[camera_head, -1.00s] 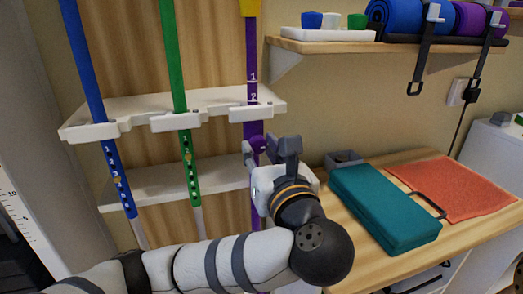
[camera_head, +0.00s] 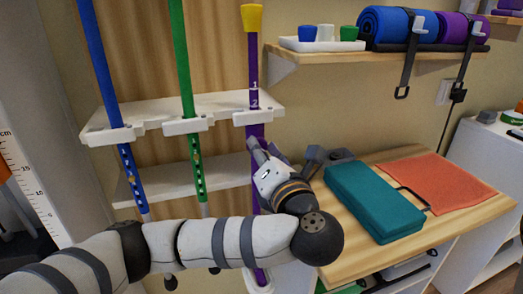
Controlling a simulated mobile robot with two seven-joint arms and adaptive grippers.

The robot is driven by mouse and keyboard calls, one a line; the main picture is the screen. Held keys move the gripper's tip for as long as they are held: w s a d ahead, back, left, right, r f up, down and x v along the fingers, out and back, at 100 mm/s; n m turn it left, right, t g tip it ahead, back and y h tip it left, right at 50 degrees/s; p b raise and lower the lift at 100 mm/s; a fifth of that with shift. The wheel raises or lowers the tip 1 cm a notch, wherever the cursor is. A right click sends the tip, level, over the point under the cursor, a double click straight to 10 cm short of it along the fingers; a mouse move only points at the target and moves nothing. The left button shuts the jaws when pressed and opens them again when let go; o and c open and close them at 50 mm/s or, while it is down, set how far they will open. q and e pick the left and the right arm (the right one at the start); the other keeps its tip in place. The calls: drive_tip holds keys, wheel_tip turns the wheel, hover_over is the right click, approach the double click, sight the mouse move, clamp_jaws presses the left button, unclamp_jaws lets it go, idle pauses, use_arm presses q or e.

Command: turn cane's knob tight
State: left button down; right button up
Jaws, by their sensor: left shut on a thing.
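The purple cane (camera_head: 253,65) with a yellow top stands upright in the right slot of the white rack (camera_head: 215,108). Its numbers 1 and 2 show above the rack. My left gripper (camera_head: 268,150) is at the purple cane just below the upper rack shelf, tilted, and shut on what appears to be the cane's knob. The gripper hides the knob, so its tightness cannot be seen. A blue cane (camera_head: 97,70) and a green cane (camera_head: 182,65) stand in the other slots. My right gripper is not in view.
A wall shelf (camera_head: 375,58) above holds a white tray and rolled mats with hanging straps.

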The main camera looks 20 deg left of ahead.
use_arm(q)
drive_tip(key=m, duration=2.7)
idle(0.4)
drive_tip(key=c, duration=1.2)
unclamp_jaws()
